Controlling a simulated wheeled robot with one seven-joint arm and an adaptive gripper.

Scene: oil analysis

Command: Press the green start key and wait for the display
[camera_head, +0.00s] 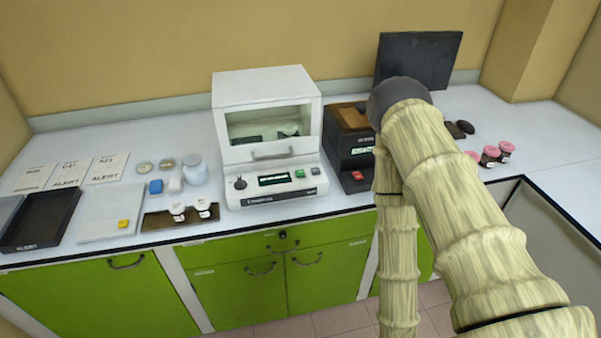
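A dark knob (240,183) sits left of the display, and a grey key (315,171) is right of the green key. The analyser's windowed door looks shut, and small vials show behind the window. My arm stands in the right part of the view; my gripper is not visible, so its opening cannot be told.
Right of the analyser stands a black instrument (338,150) with a red key (357,176) and a lit display, partly hidden by my arm. Two white-capped vials stand on a brown rack (156,221) left of the analyser. Pink-capped jars (489,155) and a sink (550,225) are at the right.

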